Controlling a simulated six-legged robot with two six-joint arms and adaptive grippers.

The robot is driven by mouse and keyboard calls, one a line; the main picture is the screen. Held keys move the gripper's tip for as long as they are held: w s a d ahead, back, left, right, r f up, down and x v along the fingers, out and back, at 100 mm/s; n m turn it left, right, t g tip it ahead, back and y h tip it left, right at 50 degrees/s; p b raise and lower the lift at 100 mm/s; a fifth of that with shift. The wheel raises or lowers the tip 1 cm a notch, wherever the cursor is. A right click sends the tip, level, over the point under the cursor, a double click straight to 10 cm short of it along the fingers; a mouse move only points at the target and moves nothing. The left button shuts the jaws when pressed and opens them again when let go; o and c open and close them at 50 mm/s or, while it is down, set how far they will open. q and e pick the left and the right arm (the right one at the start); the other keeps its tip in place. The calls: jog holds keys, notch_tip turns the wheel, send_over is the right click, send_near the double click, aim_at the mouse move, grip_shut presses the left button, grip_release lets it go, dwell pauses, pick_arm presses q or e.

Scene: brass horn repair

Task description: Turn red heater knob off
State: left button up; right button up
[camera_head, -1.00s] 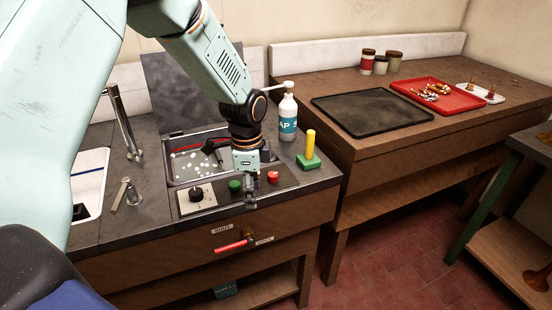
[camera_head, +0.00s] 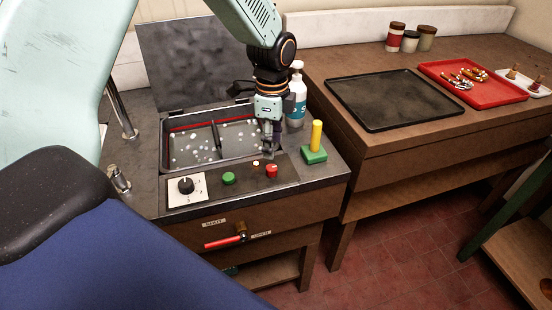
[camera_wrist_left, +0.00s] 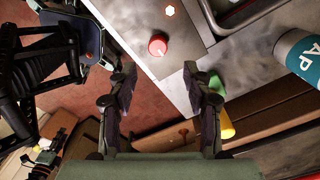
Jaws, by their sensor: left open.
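The red knob (camera_head: 271,171) sits on the right part of the sink unit's front control panel (camera_head: 205,202). A small pale light (camera_head: 256,162) shows beside it. In the left wrist view the red knob (camera_wrist_left: 157,45) has a pale line across its top and lies just beyond the fingertips, between their lines. The small light glows orange-white (camera_wrist_left: 169,10). My left gripper (camera_head: 268,152) points down just behind the knob in the head view. Its fingers (camera_wrist_left: 160,74) are apart and empty. I see no contact with the knob. My right gripper is not in view.
A green button (camera_head: 228,178) and a black dial (camera_head: 186,185) are left of the knob. A yellow-handled green block (camera_head: 314,156) and a soap bottle (camera_head: 297,98) stand close on the right. The basin (camera_head: 165,150) is behind.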

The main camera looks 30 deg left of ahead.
aim_at(272, 167)
pick_arm(q)
notch_tip(272, 167, down, 7)
jog(key=shift+s+a+f, duration=0.1)
jog(key=shift+s, duration=0.05)
jog(key=shift+f, duration=0.1)
jog(key=shift+s, duration=0.25)
jog(key=shift+w+f, duration=0.1)
jog(key=shift+w, duration=0.15)
jog(key=c, duration=0.4)
grip_shut()
